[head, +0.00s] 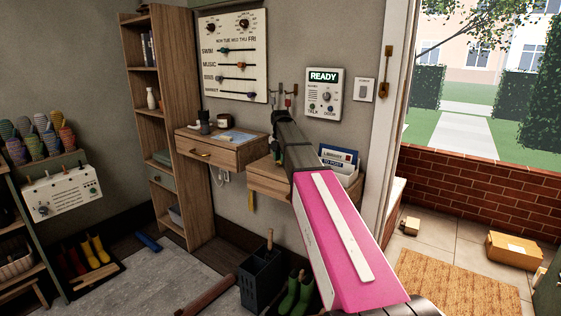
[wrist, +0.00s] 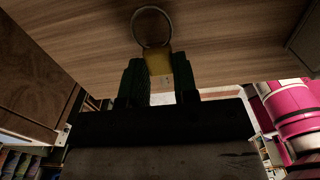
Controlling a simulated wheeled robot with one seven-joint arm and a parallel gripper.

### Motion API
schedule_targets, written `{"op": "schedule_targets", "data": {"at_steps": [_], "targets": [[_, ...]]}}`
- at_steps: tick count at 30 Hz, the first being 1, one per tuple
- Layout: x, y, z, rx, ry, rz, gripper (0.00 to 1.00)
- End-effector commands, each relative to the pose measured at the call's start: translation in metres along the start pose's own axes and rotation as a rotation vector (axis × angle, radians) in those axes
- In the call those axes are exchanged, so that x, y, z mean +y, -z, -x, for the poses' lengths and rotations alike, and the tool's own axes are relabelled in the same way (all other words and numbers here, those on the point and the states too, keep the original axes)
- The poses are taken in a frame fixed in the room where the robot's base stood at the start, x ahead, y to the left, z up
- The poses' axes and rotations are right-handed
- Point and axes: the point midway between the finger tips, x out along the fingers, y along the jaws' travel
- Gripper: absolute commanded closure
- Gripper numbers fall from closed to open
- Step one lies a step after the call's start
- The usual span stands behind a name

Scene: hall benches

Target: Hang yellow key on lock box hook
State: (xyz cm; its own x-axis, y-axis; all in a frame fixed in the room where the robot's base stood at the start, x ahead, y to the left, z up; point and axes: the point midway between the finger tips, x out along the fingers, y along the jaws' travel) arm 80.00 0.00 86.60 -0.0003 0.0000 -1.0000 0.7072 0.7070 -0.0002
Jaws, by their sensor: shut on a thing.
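In the wrist view, my gripper (wrist: 161,80) has its dark green fingers shut on the yellow key (wrist: 158,62). A round metal ring (wrist: 152,26) extends from the key, away from my gripper. A wooden surface (wrist: 225,35) fills the background; I cannot tell whether the ring touches it. Small hooks with hanging items (head: 289,94) show on the wall just beyond the arm. I cannot tell which hook belongs to the lock box.
Left wall drawer (head: 218,152) holds small items on top. Right drawer (head: 267,182) carries a letter holder (head: 341,166). A READY panel (head: 325,94) and a small white box (head: 364,90) are on the wall. A dark bin (head: 259,280) and green boots (head: 298,296) stand below.

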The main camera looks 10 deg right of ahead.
Motion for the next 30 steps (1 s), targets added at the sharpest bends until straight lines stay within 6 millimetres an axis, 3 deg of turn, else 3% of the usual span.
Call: {"op": "schedule_targets", "data": {"at_steps": [30], "targets": [[0.0, 0.0, 0.066, -0.001, -0.001, 0.0, 1.0]]}}
